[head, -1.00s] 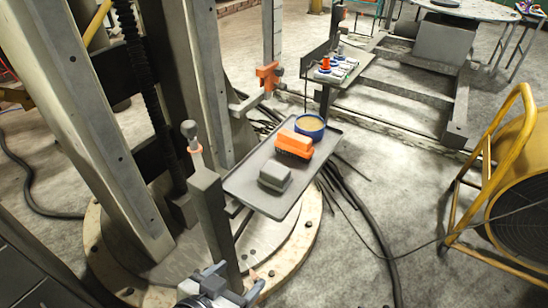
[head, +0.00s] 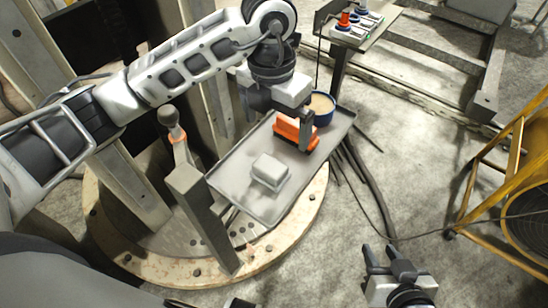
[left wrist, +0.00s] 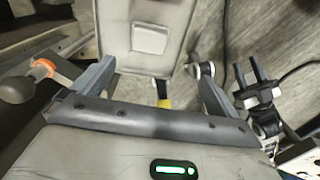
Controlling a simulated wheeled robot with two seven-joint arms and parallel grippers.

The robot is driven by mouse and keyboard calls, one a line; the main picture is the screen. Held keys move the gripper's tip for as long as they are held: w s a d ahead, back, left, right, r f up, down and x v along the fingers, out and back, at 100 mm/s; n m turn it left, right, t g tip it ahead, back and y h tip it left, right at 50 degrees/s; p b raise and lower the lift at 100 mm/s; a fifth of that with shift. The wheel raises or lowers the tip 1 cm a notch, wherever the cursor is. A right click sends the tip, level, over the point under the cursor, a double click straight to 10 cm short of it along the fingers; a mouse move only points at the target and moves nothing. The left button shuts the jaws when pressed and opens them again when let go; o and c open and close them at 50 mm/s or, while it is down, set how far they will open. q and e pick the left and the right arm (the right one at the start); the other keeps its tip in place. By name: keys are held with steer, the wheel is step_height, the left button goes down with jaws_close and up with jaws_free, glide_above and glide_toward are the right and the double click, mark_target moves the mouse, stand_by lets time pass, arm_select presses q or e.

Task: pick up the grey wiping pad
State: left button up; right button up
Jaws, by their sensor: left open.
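The grey wiping pad (head: 271,171) is a small pale block lying on the grey tray (head: 245,203). In the left wrist view the pad (left wrist: 149,40) shows ahead, between the lines of the two fingers. My left gripper (head: 278,117) is open and empty above the tray, beyond the pad. One of its fingers hangs in front of the orange block (head: 289,131); its other finger is partly hidden by the wrist. My left gripper's fingers also show in the left wrist view (left wrist: 155,70). My right gripper (head: 381,250) is open and empty, low at the right, apart from the tray.
A blue bowl (head: 321,108) stands at the tray's far end, close to the orange block. A grey post with an orange-collared knob (head: 172,125) rises left of the tray. A yellow-framed fan (head: 520,190) stands at right. Floor right of the tray holds black cables.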

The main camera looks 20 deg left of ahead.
mark_target(270, 165)
arm_select(q)
steer(key=shift+y, duration=0.4)
steer(key=f, duration=0.6)
steer(key=a+f, duration=0.1)
steer(key=f, duration=0.3)
steer(key=shift+w, duration=0.3)
steer(key=shift+s+a+f+p, duration=0.1)
steer(key=shift+s+f+p, duration=0.1)
steer(key=shift+f, duration=1.15)
steer(key=shift+s+f+p, duration=0.1)
steer(key=shift+f+p, duration=0.05)
steer(key=shift+f, duration=1.2)
steer(key=shift+c, duration=0.4)
steer(key=shift+w, duration=0.1)
steer(key=c, duration=1.1)
steer(key=shift+o, duration=0.2)
steer(key=shift+r, duration=0.15)
